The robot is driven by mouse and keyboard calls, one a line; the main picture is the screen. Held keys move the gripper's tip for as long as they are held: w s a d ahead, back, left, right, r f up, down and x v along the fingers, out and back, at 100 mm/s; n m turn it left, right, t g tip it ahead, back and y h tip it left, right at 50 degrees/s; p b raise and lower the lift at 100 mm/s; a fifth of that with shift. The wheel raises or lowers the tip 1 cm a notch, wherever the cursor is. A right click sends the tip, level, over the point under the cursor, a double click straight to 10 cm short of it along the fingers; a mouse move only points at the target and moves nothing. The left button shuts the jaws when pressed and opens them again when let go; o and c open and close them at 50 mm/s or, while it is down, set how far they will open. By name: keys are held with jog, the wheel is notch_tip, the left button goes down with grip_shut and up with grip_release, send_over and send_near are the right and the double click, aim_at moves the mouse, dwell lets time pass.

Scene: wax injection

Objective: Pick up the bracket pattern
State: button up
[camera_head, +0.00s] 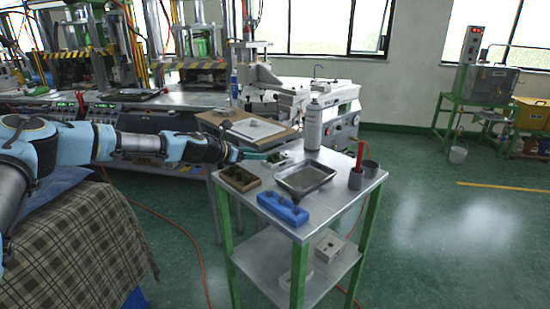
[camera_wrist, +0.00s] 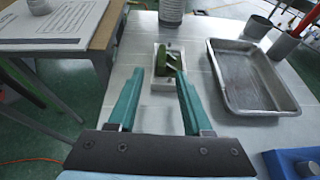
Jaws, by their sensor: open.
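A green bracket-shaped piece (camera_wrist: 168,62), which I take as the bracket pattern, sits in a pale block (camera_wrist: 155,83) on the metal cart top. In the head view the pale block with green on it (camera_head: 284,158) is small, near the cart's back edge. My gripper (camera_wrist: 159,82) is open, its two teal fingers apart with nothing between them. The green piece lies just beyond the fingertips, roughly centred between them. In the head view my gripper (camera_head: 262,156) reaches in from the left, low over the cart, close to the block.
A metal tray (camera_wrist: 248,100) stands right of the block. A white bottle (camera_head: 313,127) stands behind. A brown box (camera_head: 240,178), a blue block (camera_head: 282,208) and a cup with a red-handled tool (camera_head: 356,178) are on the cart (camera_head: 325,205). A side table (camera_head: 205,117) is at the back left.

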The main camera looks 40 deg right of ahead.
aim_at(277, 158)
jog(key=p+x, duration=0.1)
jog(key=x, duration=0.3)
jog(key=shift+s+d+f+p, duration=0.15)
jog(key=shift+p, duration=0.25)
grip_shut()
